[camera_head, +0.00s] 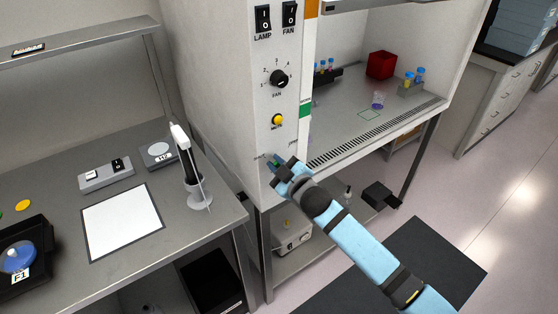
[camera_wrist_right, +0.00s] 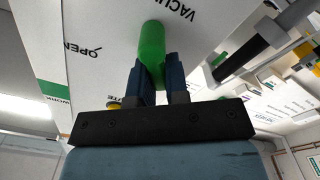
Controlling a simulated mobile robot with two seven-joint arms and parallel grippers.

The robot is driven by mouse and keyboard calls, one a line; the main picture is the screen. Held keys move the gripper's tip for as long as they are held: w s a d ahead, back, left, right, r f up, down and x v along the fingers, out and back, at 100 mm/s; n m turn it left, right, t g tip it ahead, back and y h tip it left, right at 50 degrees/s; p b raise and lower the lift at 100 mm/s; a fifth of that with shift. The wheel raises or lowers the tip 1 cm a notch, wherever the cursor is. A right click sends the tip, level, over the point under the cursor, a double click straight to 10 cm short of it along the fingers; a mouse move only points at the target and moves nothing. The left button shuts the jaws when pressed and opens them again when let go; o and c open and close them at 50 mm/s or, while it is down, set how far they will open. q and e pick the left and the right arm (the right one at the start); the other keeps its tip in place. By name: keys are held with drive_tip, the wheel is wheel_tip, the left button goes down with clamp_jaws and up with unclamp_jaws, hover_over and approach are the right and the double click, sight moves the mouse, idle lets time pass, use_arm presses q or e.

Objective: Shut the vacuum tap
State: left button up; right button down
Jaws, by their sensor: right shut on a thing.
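The vacuum tap has a green handle (camera_wrist_right: 152,42) on the white front panel of the cabinet (camera_head: 236,80). In the right wrist view the handle runs between the two blue fingers of my right gripper (camera_wrist_right: 158,75), which is shut on it. The words "VACUUM" and "OPEN" are printed on the panel beside the handle; "OPEN" stands to its left in this view. In the head view my right gripper (camera_head: 276,163) is at the lower part of the panel and hides most of the tap. My left gripper is not in view.
Above the tap are a yellow mute knob (camera_head: 278,120), a black fan dial (camera_head: 279,78) and two rocker switches (camera_head: 263,19). The cabinet's open work area with a red box (camera_head: 381,65) is to the right. A bench with a pipette stand (camera_head: 199,198) is to the left.

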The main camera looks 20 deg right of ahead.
drive_tip(key=shift+a+f+n, duration=0.1)
drive_tip(key=shift+f+n, duration=0.05)
drive_tip(key=shift+n, duration=0.55)
drive_tip(key=c, duration=1.1)
unclamp_jaws()
drive_tip(key=shift+s, duration=0.1)
drive_tip(key=b+v, duration=0.1)
drive_tip(key=v, duration=1.2)
drive_tip(key=shift+s+b, duration=0.35)
drive_tip(key=shift+b, duration=0.05)
